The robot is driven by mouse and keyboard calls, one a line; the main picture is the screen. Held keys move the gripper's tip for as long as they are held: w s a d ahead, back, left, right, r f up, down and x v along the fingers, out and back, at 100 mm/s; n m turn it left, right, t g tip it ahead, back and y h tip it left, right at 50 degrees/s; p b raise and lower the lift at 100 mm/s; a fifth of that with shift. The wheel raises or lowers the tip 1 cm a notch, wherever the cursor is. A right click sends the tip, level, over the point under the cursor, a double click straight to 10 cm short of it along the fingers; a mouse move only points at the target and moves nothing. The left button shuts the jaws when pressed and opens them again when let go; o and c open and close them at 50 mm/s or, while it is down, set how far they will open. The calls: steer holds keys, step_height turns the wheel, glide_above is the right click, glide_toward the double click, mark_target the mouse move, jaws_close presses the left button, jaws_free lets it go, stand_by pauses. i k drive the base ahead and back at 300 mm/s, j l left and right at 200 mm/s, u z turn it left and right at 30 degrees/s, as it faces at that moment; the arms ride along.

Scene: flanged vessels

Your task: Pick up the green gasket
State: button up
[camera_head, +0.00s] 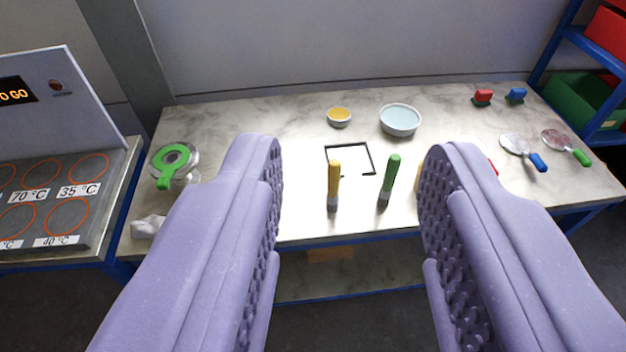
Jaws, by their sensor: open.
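The green gasket (164,171) is a flat ring with a tab that points toward the front. It lies on a round metallic flange or vessel (190,158) at the left end of the marble-look table. My gripper (345,170) has two purple padded fingers spread wide apart, with nothing between them. It is in the foreground, nearer to the camera than the table, and the gasket is to the left of the left finger. The left finger hides part of the table just right of the gasket.
A yellow-handled tool (334,183) and a green-handled tool (389,178) stand near a black square outline (372,160). A yellow bowl (339,116) and a pale blue bowl (400,121) sit behind. Crumpled white cloth (148,227) lies at front left. A labelled hotplate station (60,200) adjoins at left.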

mark_target(163, 182)
steer(key=i+j+u, duration=0.2)
steer(key=i+j, duration=0.55)
steer(key=i+j+u, duration=0.15)
steer(key=i+j, duration=0.5)
steer(key=i, duration=0.2)
